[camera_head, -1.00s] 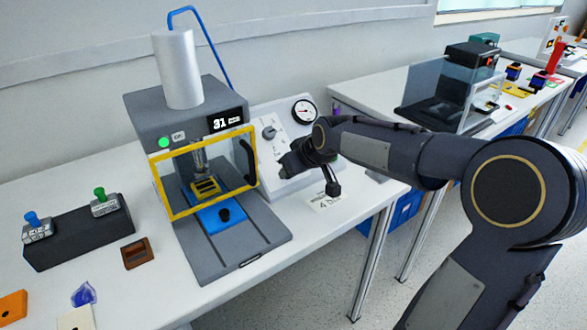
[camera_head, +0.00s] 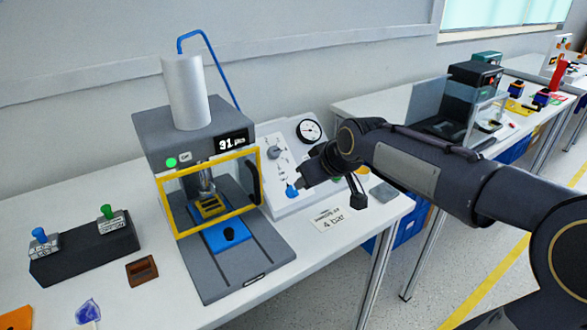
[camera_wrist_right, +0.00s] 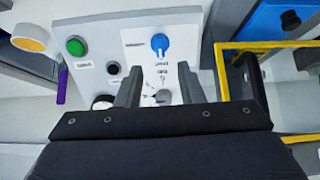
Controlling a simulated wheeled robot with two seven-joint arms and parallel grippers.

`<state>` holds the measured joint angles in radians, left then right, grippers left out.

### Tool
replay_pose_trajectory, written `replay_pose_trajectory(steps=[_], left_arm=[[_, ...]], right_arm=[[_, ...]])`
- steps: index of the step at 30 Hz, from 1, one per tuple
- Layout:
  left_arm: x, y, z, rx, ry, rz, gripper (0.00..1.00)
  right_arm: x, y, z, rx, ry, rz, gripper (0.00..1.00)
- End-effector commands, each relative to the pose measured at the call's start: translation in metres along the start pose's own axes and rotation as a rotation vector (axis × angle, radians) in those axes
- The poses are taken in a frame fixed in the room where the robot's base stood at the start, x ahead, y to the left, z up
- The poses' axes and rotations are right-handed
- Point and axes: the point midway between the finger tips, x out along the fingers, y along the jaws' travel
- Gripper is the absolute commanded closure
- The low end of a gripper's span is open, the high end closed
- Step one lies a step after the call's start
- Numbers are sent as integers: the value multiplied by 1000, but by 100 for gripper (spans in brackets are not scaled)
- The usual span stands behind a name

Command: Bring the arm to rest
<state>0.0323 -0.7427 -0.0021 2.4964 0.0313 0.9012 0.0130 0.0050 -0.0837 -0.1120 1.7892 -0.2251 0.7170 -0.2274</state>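My right gripper (camera_head: 304,180) is by the lower part of the sloped white control panel (camera_head: 287,137) in the head view. In the right wrist view its two fingers (camera_wrist_right: 158,80) stand apart with nothing gripped between them. A blue knob (camera_head: 292,190) on the panel sits just left of the gripper, apart from it. The blue knob (camera_wrist_right: 160,43) also shows beyond the fingertips in the wrist view. A grey rotary knob (camera_head: 274,152) is higher on the panel, and my gripper does not touch it. My left gripper is not in view.
The press (camera_head: 190,130) with a yellow-framed guard (camera_head: 170,205) stands left of the panel. A round gauge (camera_head: 308,131) is at the panel's top. A card reading 4 bar (camera_head: 328,220) lies in front. A black block with two levers (camera_head: 85,245) stands at left.

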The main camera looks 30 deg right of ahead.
Motion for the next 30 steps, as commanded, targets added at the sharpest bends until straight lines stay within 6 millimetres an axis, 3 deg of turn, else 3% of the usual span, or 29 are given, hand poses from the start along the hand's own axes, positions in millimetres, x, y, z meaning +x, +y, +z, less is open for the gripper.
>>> replay_pose_trajectory(steps=[8,11,18,27,30], left_arm=[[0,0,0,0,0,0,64],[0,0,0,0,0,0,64],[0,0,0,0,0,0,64],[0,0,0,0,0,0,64],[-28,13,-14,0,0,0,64]], right_arm=[[-6,-6,9,17,-5,-13,65],[-23,-23,39,66,-23,-54,65],[-59,-86,140,219,-105,-174,65],[-71,-144,238,343,-198,-254,65],[-96,-142,212,342,-199,-254,65]])
